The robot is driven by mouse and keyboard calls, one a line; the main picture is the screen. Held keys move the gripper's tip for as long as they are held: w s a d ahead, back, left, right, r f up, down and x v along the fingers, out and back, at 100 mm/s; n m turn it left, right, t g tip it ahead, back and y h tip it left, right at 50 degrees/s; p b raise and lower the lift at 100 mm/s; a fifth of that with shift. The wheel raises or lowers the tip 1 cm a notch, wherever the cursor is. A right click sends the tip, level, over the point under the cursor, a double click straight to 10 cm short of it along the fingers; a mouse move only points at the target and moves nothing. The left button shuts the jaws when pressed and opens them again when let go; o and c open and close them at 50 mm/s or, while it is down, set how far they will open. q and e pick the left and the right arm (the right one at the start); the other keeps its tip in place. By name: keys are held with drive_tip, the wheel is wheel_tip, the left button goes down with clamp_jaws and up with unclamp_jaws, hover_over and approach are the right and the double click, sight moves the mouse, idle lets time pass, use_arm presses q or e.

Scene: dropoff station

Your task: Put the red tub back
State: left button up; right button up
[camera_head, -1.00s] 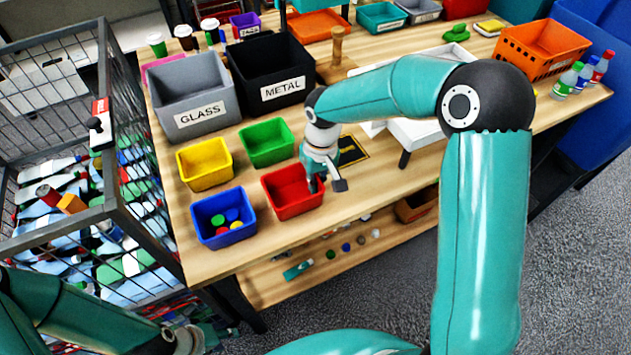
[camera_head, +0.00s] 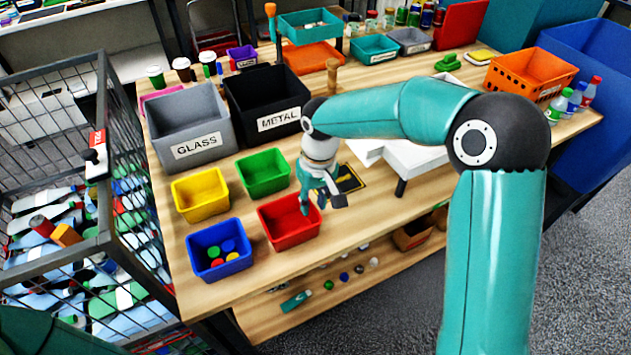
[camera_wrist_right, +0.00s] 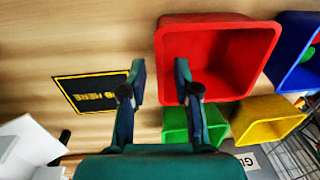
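The red tub (camera_head: 290,226) stands upright on the wooden table, right of the blue tub (camera_head: 219,252) and in front of the green tub (camera_head: 263,174). My right gripper (camera_head: 322,204) is at the red tub's right rim, pointing down. In the wrist view my right gripper (camera_wrist_right: 160,78) has its fingers apart. One finger overlaps the near wall of the red tub (camera_wrist_right: 218,55); the other is outside it over the table. I cannot tell if either touches. A black and yellow mat (camera_head: 350,179) lies bare beside the tub. My left gripper is out of view.
A yellow tub (camera_head: 201,194) stands left of the green one. Grey GLASS (camera_head: 190,130) and black METAL (camera_head: 265,100) bins stand behind. A white tray (camera_head: 425,160) is right of the mat. A wire cage (camera_head: 80,220) borders the table's left side.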

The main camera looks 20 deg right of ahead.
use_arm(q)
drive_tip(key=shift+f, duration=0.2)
use_arm(e)
wheel_tip(320, 180, up, 8)
drive_tip(key=shift+d+f, duration=0.15)
drive_tip(key=shift+d, duration=0.15)
